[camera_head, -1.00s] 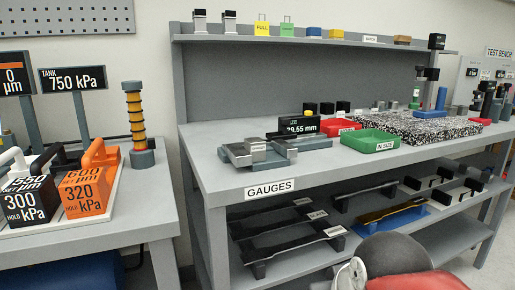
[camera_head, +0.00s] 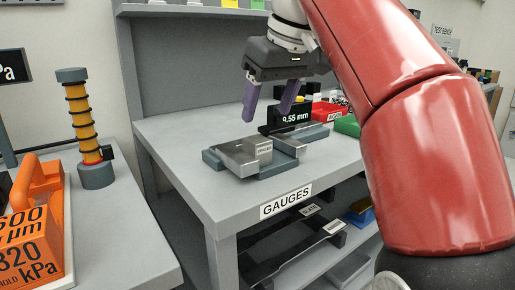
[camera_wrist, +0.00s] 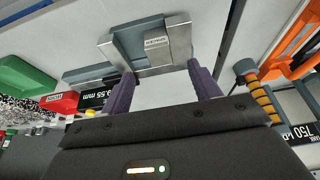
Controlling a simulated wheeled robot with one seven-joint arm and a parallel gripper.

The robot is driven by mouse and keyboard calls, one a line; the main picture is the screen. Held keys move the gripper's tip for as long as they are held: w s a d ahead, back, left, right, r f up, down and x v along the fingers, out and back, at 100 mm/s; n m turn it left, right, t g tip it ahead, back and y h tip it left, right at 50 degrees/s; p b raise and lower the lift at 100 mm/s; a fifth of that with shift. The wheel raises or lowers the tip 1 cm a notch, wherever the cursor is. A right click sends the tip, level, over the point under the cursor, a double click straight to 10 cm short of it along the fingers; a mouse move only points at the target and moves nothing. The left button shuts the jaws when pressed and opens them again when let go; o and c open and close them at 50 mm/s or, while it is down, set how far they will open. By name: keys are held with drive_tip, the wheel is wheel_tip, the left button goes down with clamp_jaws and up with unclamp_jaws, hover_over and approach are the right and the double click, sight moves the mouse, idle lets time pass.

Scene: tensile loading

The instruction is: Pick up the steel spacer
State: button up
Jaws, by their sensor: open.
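The steel spacer (camera_head: 259,147) is a small silvery block with a pale label that appears to read "SPACER". It sits upright in the grey and steel gauge fixture (camera_head: 213,159) near the front left of the gauges bench. It also shows in the wrist view (camera_wrist: 179,40), between the fixture's steel jaws. My gripper (camera_head: 266,116) is open and empty, with two purple fingers pointing down, above and slightly behind the spacer. In the wrist view the fingers (camera_wrist: 160,70) are spread on either side of it, short of touching it.
A black readout (camera_head: 290,116) showing 9.55 mm stands behind the fixture, with a red tray (camera_head: 328,112) and a green tray (camera_head: 347,126) to its right. An orange-handled block (camera_head: 35,225) stands on the left table.

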sight(258, 139)
drive_tip(key=b+x, duration=0.2)
drive_tip(key=x, duration=0.5)
drive_tip(key=shift+w+a+f+b, duration=0.1)
drive_tip(key=shift+w+b, duration=0.2)
drive_tip(key=shift+b, duration=0.05)
clamp_jaws()
